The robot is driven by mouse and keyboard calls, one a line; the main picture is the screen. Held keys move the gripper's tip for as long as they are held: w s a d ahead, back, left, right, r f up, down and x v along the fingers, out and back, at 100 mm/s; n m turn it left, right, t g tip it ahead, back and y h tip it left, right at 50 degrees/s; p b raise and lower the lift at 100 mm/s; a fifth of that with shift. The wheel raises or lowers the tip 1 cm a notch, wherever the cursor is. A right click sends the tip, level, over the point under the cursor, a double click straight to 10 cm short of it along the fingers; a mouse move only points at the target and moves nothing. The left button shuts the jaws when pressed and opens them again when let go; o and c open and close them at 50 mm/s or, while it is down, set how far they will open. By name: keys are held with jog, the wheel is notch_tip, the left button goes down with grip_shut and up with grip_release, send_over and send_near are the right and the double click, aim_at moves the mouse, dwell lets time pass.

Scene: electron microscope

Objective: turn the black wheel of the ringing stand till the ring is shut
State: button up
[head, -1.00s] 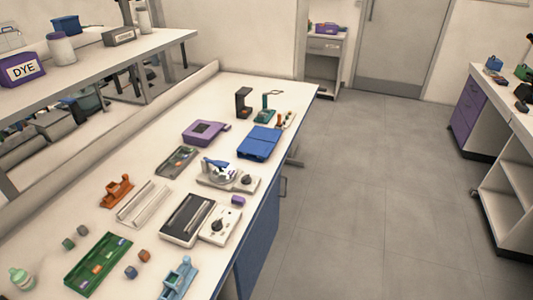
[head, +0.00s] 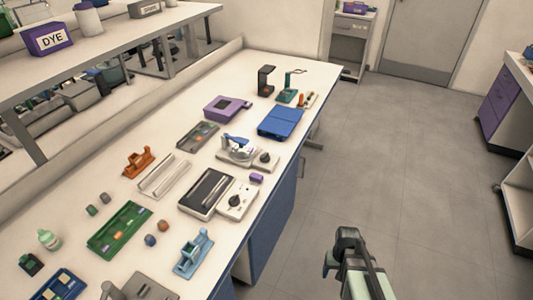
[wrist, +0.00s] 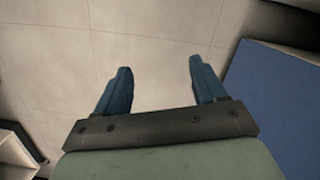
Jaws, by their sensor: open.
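Two white units with black knobs stand on the bench in the head view. One has a blue lever on a round silver part (head: 236,147) and a black knob (head: 265,157) at its right. The other is a white box (head: 240,189) with a larger black knob (head: 235,200) beside a dark slotted tray. I cannot tell for certain which is the ringing stand, and no ring is clear at this size. My gripper (head: 338,248) is over the floor, right of the bench and apart from both units. In the wrist view my gripper (wrist: 160,66) is open and empty.
A small purple block (head: 256,178) lies near the bench's right edge, by the knobs. A light-blue stand (head: 193,253), a blue case (head: 281,122) and a green tray (head: 118,229) are also on the bench. The blue cabinet side (wrist: 275,105) shows beside my gripper. The floor is clear.

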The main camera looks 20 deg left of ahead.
jog(key=w+a+r+n+t+y, duration=0.2)
jog(key=w+a+r+t, duration=0.1)
jog(key=w+a+r, duration=1.1)
notch_tip(320, 180, up, 25)
jog(key=n+g+y, duration=0.1)
jog(key=n+y, duration=0.2)
jog(key=n, duration=0.9)
send_over(265, 154)
jog(key=d, duration=0.6)
jog(key=x, duration=1.3)
jog(key=shift+s+a+f, duration=0.1)
jog(key=shift+s+f, duration=0.2)
jog(key=shift+c, duration=0.5)
jog(key=c, duration=1)
jog(key=shift+o, duration=0.2)
